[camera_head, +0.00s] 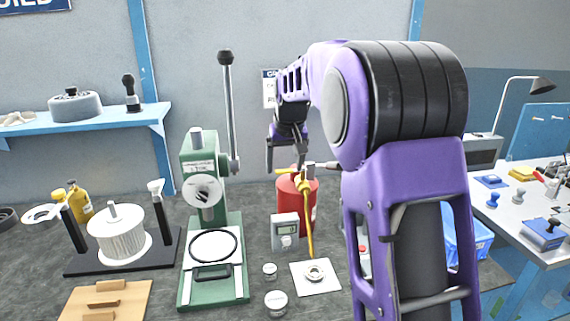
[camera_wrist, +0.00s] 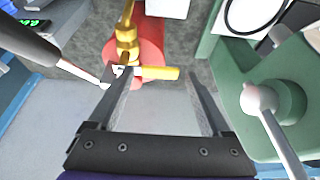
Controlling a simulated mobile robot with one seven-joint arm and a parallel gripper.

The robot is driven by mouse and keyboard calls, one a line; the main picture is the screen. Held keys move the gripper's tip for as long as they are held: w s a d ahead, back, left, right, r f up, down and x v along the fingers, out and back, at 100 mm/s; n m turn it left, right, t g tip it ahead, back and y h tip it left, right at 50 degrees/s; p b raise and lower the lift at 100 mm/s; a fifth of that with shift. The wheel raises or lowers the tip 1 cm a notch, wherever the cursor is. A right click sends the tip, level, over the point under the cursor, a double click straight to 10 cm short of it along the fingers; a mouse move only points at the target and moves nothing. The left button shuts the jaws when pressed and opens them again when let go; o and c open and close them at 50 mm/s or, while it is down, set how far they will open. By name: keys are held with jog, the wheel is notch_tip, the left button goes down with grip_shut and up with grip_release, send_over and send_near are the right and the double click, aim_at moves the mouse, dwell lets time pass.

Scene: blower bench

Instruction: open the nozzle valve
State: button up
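A red canister (camera_head: 312,205) stands on the bench with a yellow nozzle fitting (camera_head: 306,185) on top and a long yellow tube (camera_head: 309,235) slanting down its front. In the wrist view the red canister (camera_wrist: 151,35) shows from above, with the brass valve body (camera_wrist: 126,38) and a yellow lever (camera_wrist: 160,73) pointing right. My gripper (camera_head: 284,170) is over the canister, with its fingers apart. In the wrist view my gripper (camera_wrist: 158,80) is open and empty, and the lever appears between the fingertips. I cannot tell whether a finger touches it.
A green press (camera_head: 213,250) with a tall upright lever (camera_head: 230,105) stands close left of the canister. A small grey meter (camera_head: 285,232) and a white pad with a ring (camera_head: 316,276) sit in front. A blue shelf (camera_head: 95,122) hangs at left.

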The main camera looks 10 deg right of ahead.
grip_shut()
dwell(0.5)
jog(key=s+d+n+g+y+p, duration=0.4)
jog(key=n+p, duration=0.3)
jog(key=n, duration=1)
jog(key=shift+d+y+p, duration=0.3)
jog(key=shift+d+p, duration=0.1)
jog(key=shift+d, duration=0.5)
jog(key=shift+o, duration=1.1)
grip_release()
